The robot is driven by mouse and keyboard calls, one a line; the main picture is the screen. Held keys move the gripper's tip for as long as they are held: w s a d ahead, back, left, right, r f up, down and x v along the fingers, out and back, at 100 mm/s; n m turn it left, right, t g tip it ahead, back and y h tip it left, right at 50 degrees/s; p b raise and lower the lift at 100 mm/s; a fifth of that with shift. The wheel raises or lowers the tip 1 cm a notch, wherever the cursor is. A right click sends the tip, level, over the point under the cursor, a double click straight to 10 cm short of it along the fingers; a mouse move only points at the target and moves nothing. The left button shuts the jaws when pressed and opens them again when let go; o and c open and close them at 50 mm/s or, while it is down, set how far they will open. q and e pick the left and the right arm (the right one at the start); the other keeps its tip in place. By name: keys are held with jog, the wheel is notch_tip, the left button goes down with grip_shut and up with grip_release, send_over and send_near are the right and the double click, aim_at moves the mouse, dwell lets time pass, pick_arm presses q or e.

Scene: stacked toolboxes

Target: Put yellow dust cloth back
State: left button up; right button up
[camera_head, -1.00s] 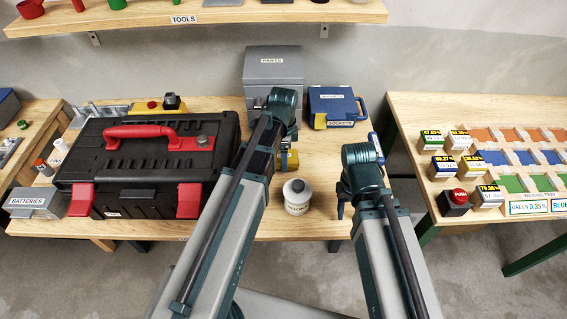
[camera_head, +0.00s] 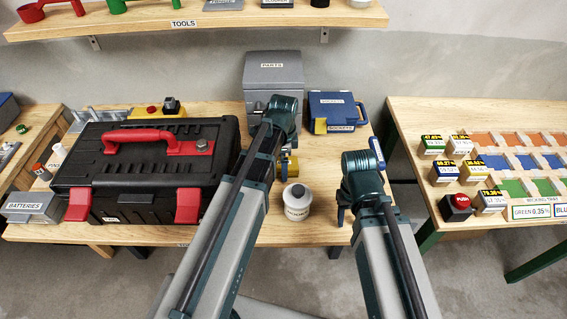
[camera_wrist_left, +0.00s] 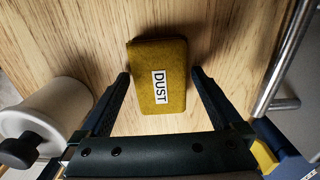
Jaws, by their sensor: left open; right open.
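The yellow dust cloth is a flat, folded block with a white DUST label. It lies on the wooden bench in the left wrist view (camera_wrist_left: 162,52). In the head view only a yellow bit of it (camera_head: 289,167) shows behind my left gripper. My left gripper (camera_wrist_left: 160,78) is open, its two fingers on either side of the cloth with gaps visible; I cannot tell its exact height. My right gripper (camera_head: 342,212) is open and empty near the bench's right front edge, its fingers partly hidden by its wrist.
A white jar (camera_head: 297,205) stands close to the cloth. A black and red toolbox (camera_head: 145,180) fills the left of the bench. A grey PARTS box (camera_head: 273,72) and a blue SOCKETS case (camera_head: 335,107) stand behind. Another table (camera_head: 450,110) is at the right.

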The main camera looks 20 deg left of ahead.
pick_arm(q)
notch_tip(320, 180, up, 14)
jog(key=p, duration=1.4)
jog(key=s+d+n, duration=0.3)
jog(key=s, duration=0.1)
jog(key=s+d+n, duration=0.3)
jog(key=s+d, duration=0.1)
jog(key=s, duration=0.1)
jog(key=s+d+n+y, duration=0.1)
jog(key=s+d+n, duration=0.2)
jog(key=s, duration=0.2)
jog(key=shift+d+n, duration=0.15)
jog(key=shift+n, duration=0.25)
jog(key=shift+s+d+n, duration=0.15)
jog(key=shift+s+n, duration=0.05)
jog(key=shift+n, duration=0.1)
jog(key=shift+f, duration=0.1)
